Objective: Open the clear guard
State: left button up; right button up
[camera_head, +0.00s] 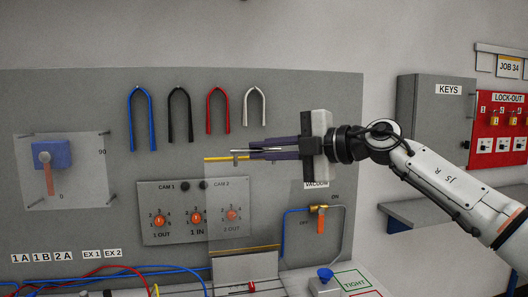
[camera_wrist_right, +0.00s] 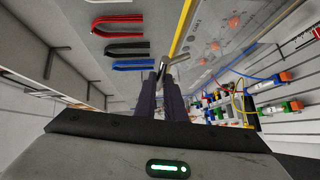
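The clear guard (camera_head: 229,205) is a see-through pane in front of the CAM 2 side of the switch box, with a yellow strip along its top edge. The strip and pane also show in the wrist view (camera_wrist_right: 205,50). A small silver bar handle (camera_head: 241,151) stands at the yellow edge; it shows in the wrist view (camera_wrist_right: 177,60) at my fingertips. My right gripper (camera_head: 252,149) reaches in from the right, its dark fingers close together around the bar. The exact contact is partly hidden by the fingers. My left gripper is not in view.
The grey switch box (camera_head: 168,231) with orange knobs sits behind and left of the guard. A vacuum valve (camera_head: 320,211) is below my right gripper. Another clear plate (camera_head: 88,185) with a blue block and orange lever is at left.

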jog(key=o, duration=0.4)
jog(key=shift+s+r, duration=0.15)
jog(key=shift+r, duration=0.15)
jog(key=shift+d+f, duration=0.1)
jog(key=shift+f, duration=0.05)
jog(key=shift+d, duration=0.35)
jog(key=b+v, duration=0.3)
jog(key=v, duration=0.6)
jog(key=shift+s+d, duration=0.15)
jog(key=shift+s, duration=0.05)
